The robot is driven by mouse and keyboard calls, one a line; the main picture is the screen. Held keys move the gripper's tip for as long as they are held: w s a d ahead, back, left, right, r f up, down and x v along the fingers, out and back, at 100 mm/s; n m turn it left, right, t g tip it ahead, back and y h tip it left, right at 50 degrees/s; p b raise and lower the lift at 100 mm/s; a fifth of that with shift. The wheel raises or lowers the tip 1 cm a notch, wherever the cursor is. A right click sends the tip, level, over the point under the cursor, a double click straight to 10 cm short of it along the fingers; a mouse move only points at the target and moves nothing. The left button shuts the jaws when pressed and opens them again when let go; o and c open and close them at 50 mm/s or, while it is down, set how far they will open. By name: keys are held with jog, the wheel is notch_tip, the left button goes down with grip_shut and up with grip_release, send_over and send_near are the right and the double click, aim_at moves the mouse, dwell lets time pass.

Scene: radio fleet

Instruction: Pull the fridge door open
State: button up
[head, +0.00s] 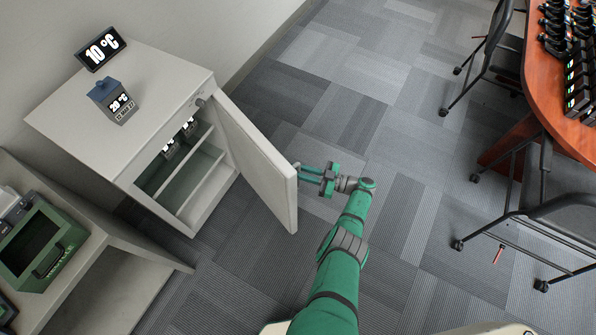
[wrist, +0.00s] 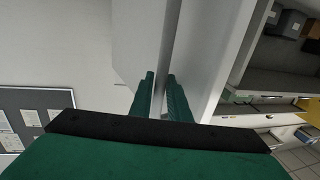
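The fridge is a low pale grey cabinet (head: 94,120) at left in the head view. Its door (head: 262,165) stands wide open, swung out to the right, and shelves (head: 190,185) show inside. My gripper (head: 303,172) is beside the door's free edge, on its outer side. In the wrist view my green fingers (wrist: 161,88) are close together, one on each side of a narrow grey upright strip, which looks like the door handle (wrist: 162,80). They look shut on it, though the contact itself is small in view. The pale door (wrist: 205,50) also shows there.
A shelf unit (head: 120,255) holds a green device (head: 42,245) at lower left. Chairs (head: 575,212) and a table (head: 560,110) with radios are at right. Carpet between is clear.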

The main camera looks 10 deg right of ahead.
jog(key=shift+d, duration=0.15)
jog(key=v, duration=0.7)
jog(key=shift+s, duration=0.2)
jog(key=shift+r, duration=0.1)
